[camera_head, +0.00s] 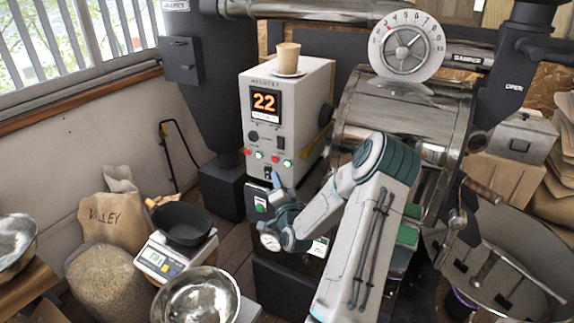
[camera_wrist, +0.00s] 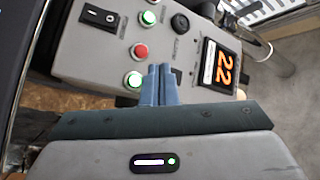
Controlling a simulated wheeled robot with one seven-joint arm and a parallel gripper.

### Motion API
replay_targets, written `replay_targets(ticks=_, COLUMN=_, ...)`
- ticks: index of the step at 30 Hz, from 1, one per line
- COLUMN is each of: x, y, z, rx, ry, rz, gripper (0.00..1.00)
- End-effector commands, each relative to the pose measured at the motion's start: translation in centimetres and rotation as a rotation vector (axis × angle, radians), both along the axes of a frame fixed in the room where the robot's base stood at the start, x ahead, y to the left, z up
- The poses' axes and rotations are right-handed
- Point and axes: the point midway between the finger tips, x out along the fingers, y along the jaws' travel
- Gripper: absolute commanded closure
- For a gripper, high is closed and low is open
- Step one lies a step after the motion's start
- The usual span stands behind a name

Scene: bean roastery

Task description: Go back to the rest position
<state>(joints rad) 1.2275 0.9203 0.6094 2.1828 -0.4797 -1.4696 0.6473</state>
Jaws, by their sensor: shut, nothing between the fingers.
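My gripper (camera_head: 276,180) is in front of the lower part of the white control box (camera_head: 318,85), which has an orange "22" display (camera_head: 265,102). In the wrist view the two blue-grey fingers of my gripper (camera_wrist: 158,72) are together with nothing between them. Their tips point at the panel, near a green lit button (camera_wrist: 133,79) and a red button (camera_wrist: 139,51). I cannot tell whether the tips touch the panel. A black rocker switch (camera_wrist: 99,16) is at the upper left of the wrist view.
A cup (camera_head: 288,57) stands on a saucer atop the box. The steel roaster drum (camera_head: 385,112) and damper dial (camera_head: 407,45) are at the right. A scale (camera_head: 165,260) with a black pan (camera_head: 182,222), a steel bowl (camera_head: 196,299) and a bean sack (camera_head: 106,280) stand at the lower left.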

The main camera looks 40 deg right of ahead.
Motion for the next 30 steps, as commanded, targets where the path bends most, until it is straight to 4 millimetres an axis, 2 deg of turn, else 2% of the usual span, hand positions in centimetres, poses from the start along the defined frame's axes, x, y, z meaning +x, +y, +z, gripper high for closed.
replay_targets(ticks=13, x=0.1, y=0.0, z=0.0, rx=-0.001, ry=0.002, rz=0.001, gripper=1.00)
replay_targets(ticks=16, x=0.6, y=0.8, z=0.1, rx=-0.017, ry=0.036, rz=0.022, gripper=1.00)
replay_targets(ticks=20, x=2.4, y=3.6, z=0.3, rx=-0.083, ry=0.172, rz=0.087, gripper=1.00)
replay_targets(ticks=24, x=3.9, y=7.8, z=0.4, rx=-0.195, ry=0.392, rz=0.179, gripper=1.00)
replay_targets(ticks=30, x=3.8, y=13.0, z=1.1, rx=-0.356, ry=0.682, rz=0.275, gripper=1.00)
